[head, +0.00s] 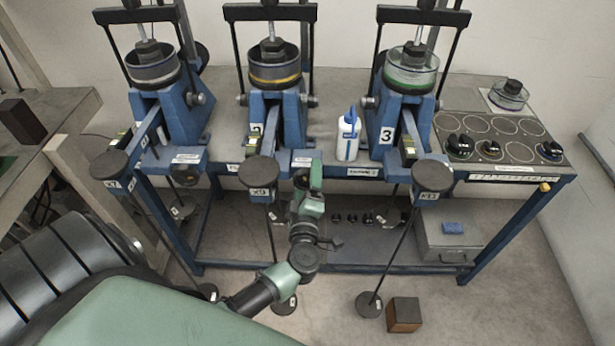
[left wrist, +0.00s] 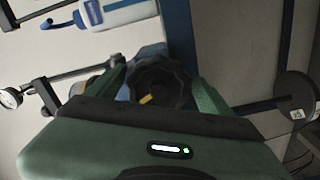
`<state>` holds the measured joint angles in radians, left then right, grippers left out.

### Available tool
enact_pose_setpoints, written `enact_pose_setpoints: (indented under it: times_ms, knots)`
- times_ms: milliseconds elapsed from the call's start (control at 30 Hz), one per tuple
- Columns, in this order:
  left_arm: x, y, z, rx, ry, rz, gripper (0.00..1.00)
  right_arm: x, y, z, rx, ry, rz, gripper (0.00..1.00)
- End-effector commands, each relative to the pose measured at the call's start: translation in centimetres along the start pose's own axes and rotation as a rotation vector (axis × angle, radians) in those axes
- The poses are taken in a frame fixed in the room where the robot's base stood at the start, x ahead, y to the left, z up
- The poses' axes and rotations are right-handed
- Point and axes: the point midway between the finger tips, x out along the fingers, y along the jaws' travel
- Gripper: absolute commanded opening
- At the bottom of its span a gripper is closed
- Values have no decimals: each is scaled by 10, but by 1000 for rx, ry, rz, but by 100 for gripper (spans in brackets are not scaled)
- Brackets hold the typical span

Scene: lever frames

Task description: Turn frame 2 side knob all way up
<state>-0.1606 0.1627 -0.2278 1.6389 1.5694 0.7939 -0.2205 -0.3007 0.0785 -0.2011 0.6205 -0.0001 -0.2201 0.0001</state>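Frame 2 (head: 292,122) is the middle blue lever frame on the bench, with a yellow-ringed cup. Its dark side knob (left wrist: 160,84) shows in the left wrist view as a black lobed knob with a small yellow mark at its lower left. My left gripper (head: 308,182) is at the front of frame 2, below the bench edge, and hides most of the knob in the head view. In the left wrist view its two green fingers (left wrist: 160,85) stand on either side of the knob, spread apart; firm contact cannot be made out. My right gripper is not in view.
Frame 1 (head: 168,105) stands left and frame 3 (head: 410,115) right. A white bottle (head: 348,138) stands between frames 2 and 3. Round black weights on rods (head: 260,172) hang in front. A brown block (head: 404,314) lies on the floor.

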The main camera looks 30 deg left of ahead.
Motion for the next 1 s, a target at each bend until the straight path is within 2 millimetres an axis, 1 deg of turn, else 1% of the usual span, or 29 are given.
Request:
enact_pose_setpoints:
  times_ms: [167,500,633,767,1000]
  knots:
    - [-4,0,-1,-2,1,-1,82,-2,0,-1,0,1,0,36]
    - [-44,1,-1,-2,0,-3,82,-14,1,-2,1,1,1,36]
    - [-56,1,-1,-3,2,-1,82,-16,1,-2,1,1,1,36]
    - [-60,1,-1,-2,2,1,82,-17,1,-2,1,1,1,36]
    - [-60,1,-1,-5,2,1,82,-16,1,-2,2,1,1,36]
